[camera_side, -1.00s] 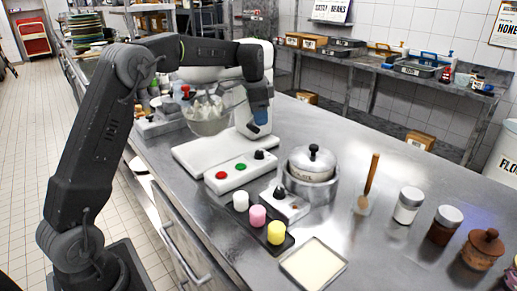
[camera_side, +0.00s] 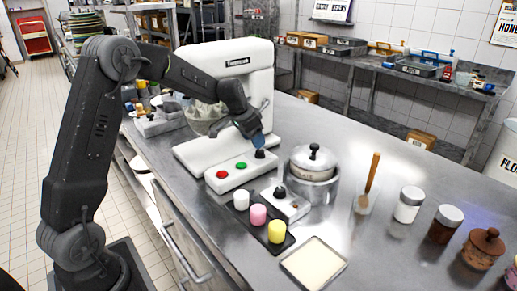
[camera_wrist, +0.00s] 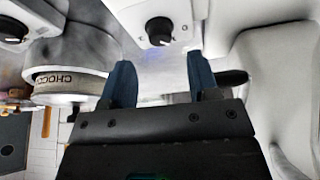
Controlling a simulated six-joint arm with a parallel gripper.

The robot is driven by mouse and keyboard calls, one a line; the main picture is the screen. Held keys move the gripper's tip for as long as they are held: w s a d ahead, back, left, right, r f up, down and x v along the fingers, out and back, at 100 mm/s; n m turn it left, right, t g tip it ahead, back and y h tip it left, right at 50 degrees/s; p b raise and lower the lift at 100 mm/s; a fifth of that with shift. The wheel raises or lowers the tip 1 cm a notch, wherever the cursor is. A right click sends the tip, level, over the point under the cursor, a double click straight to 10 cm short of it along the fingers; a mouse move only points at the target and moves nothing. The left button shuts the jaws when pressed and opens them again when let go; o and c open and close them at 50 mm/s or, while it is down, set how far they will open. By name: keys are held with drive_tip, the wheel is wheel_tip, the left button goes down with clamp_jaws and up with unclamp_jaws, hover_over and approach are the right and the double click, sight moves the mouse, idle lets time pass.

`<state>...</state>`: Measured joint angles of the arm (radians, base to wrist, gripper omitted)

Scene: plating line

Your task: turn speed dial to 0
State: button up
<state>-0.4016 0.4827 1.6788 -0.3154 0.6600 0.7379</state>
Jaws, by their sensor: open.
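The speed dial (camera_side: 260,154) is a black knob at the right end of the white panel on the mixer's base. In the wrist view the dial (camera_wrist: 159,30) shows at the top middle, on its white panel. My gripper (camera_side: 258,141) is just above the dial, pointing down. In the wrist view my gripper (camera_wrist: 160,72) has its two blue fingers apart with nothing between them. The dial lies ahead of the gap, roughly centred on it. I cannot tell whether the fingers touch the dial or read its setting.
A red button (camera_side: 222,174) and a green button (camera_side: 241,165) sit left of the dial. A second black knob (camera_side: 280,191) is on the unit by the lidded pot (camera_side: 313,166). A tray of coloured cylinders (camera_side: 262,236) is in front. The mixer (camera_side: 226,62) stands behind.

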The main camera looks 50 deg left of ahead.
sight(260, 151)
drive_tip(key=x, duration=0.5)
drive_tip(key=c, duration=0.9)
drive_tip(key=shift+n, duration=0.3)
drive_tip(key=shift+d+n+y, duration=0.1)
drive_tip(key=shift+n+y, duration=1.1)
drive_tip(key=shift+n, duration=1.4)
